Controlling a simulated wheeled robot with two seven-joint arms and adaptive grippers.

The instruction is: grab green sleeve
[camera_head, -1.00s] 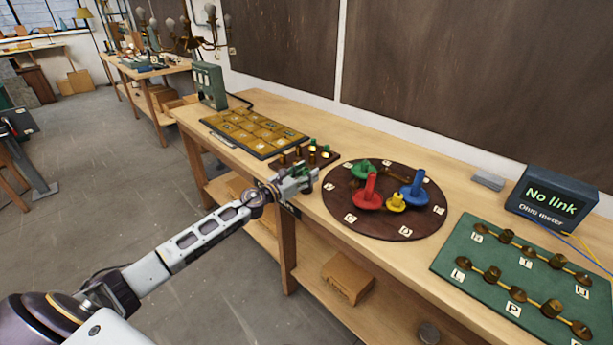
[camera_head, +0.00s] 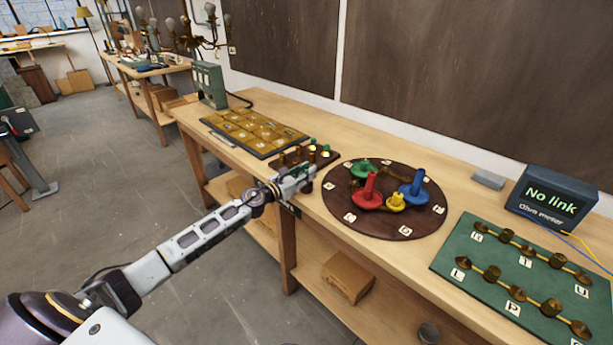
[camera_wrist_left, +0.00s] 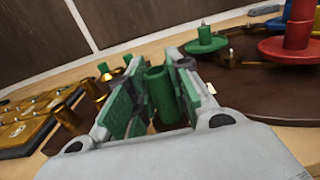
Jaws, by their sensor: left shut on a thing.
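My left gripper (camera_head: 306,174) is at the front edge of the bench, beside a small dark rack (camera_head: 329,161). In the left wrist view its two fingers (camera_wrist_left: 158,76), with green pads, are shut on an upright green sleeve (camera_wrist_left: 163,98), a hollow-looking cylinder. In the head view the fingers hide the sleeve. The rack carries several brass posts, some with green tops (camera_head: 326,149). My right gripper is not in view.
A round dark board (camera_head: 340,210) with green, red, yellow and blue spools is just right of the gripper. A brass-coloured tray (camera_head: 255,132) lies behind left. A green terminal board (camera_head: 455,245) and a meter reading "No link" (camera_head: 552,196) are at right.

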